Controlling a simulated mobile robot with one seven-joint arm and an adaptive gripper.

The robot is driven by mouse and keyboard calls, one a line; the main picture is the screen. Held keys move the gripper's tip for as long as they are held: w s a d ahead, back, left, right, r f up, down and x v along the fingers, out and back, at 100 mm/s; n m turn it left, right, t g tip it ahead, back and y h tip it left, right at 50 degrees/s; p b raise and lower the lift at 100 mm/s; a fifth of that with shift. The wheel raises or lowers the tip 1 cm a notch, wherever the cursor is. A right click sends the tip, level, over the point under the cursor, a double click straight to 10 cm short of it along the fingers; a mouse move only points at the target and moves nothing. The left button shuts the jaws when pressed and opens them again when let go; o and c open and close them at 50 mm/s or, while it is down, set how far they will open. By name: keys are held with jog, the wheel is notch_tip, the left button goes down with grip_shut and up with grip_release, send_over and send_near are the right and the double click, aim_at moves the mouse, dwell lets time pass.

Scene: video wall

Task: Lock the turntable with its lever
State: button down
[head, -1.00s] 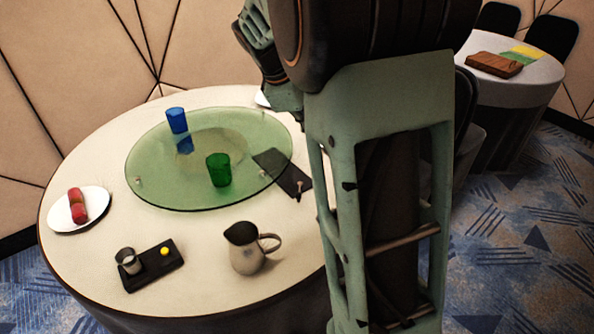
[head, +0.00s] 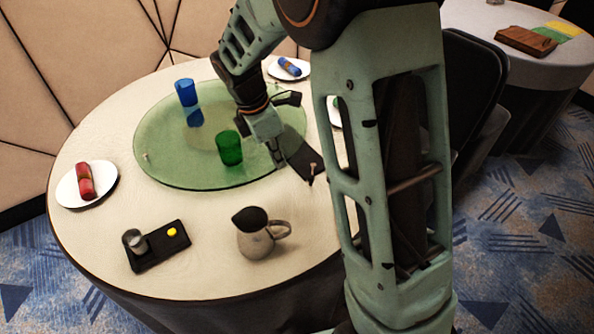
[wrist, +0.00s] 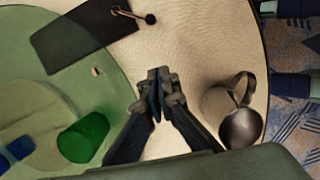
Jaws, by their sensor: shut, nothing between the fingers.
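The turntable (head: 165,165) is a round green glass disc on the round table, with a blue cup (head: 186,93) and a green cup (head: 229,149) on it. The green cup also shows in the wrist view (wrist: 84,138). A dark plate (head: 303,160) lies at the turntable's right edge. The lever (head: 312,169), a small rod with a dark knob, stands on it; in the wrist view the lever (wrist: 135,15) is at the top. My gripper (head: 280,163) is shut and empty, just left of the lever in the head view. In the wrist view my gripper (wrist: 157,72) points toward the plate, apart from the lever.
A metal jug (head: 258,240) stands on the table in front. A black tray (head: 158,256) holds a metal cup and a yellow button. Plates with a red roll (head: 85,180) and a blue roll (head: 290,67) stand at the left and back.

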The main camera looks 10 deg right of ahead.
jog(key=b+x, duration=0.1)
jog(key=x, duration=0.8)
jog(key=shift+d+f, duration=0.1)
jog(key=shift+f, duration=0.2)
jog(key=d, duration=0.1)
jog(key=w+d, duration=0.1)
jog(key=d, duration=0.1)
jog(key=shift+f, duration=0.1)
jog(key=shift+d, duration=0.45)
